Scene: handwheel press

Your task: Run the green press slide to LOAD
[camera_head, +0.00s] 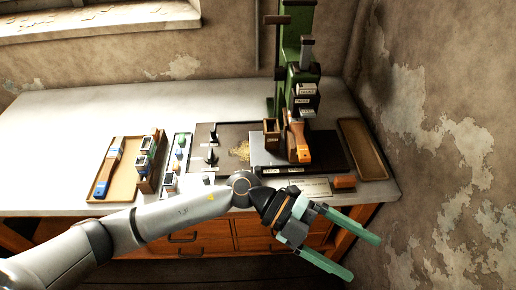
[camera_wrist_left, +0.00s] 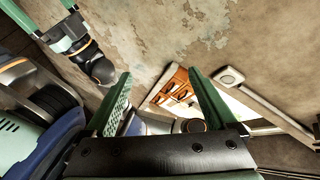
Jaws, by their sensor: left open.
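The green press (camera_head: 290,55) stands upright at the back right of the workbench. Its dark base plate (camera_head: 325,150) reaches toward the front edge. Small white labels are on the press head, too small to read for sure; I cannot make out a LOAD mark. My left gripper (camera_head: 365,258) is open and empty in front of the bench's right front corner, apart from the press. Its two green fingers spread in the left wrist view (camera_wrist_left: 158,88), with nothing between them. My right gripper (camera_wrist_left: 42,12) shows at that view's upper left, its fingers apart and cut off by the edge.
An orange-ended brush (camera_head: 297,140) stands by a brown box (camera_head: 271,134) before the press. A tan tray (camera_head: 122,186) with a blue-ended brush lies left. An empty brown tray (camera_head: 373,160) lies right, near the peeling wall (camera_head: 450,120). The bench's left top is clear.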

